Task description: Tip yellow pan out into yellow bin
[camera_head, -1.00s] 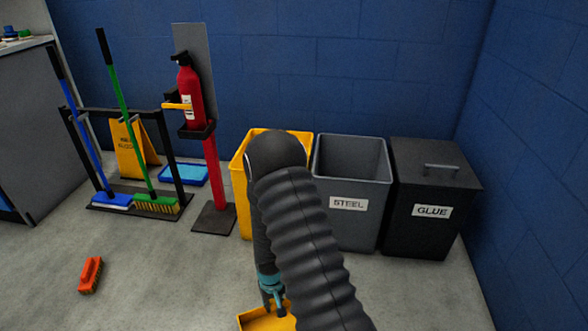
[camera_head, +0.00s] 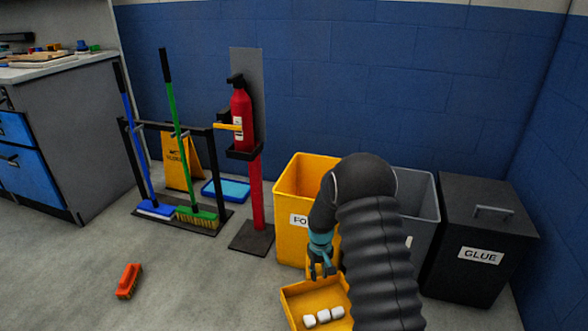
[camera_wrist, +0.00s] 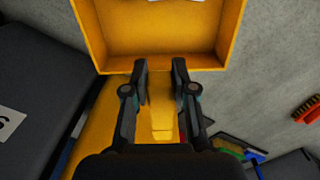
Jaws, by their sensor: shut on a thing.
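My gripper (camera_head: 322,268) is shut on the handle (camera_wrist: 161,108) of the yellow pan (camera_head: 297,296). The handle lies between the two fingers in the wrist view. The pan is held in front of the bins, its tray toward the camera, with several white blocks (camera_head: 324,315) in it. In the wrist view the pan's tray (camera_wrist: 160,40) fills the top, and a white piece is cut off at the upper edge. The yellow bin (camera_head: 291,190) stands open behind my gripper, its label partly hidden by my arm. Its inside bottom is not visible.
A grey bin (camera_head: 418,190) and a lidded black bin labelled GLUE (camera_head: 478,285) stand right of the yellow bin. A fire extinguisher stand (camera_head: 254,190) and a broom rack are to the left. An orange brush (camera_head: 129,281) lies on open floor.

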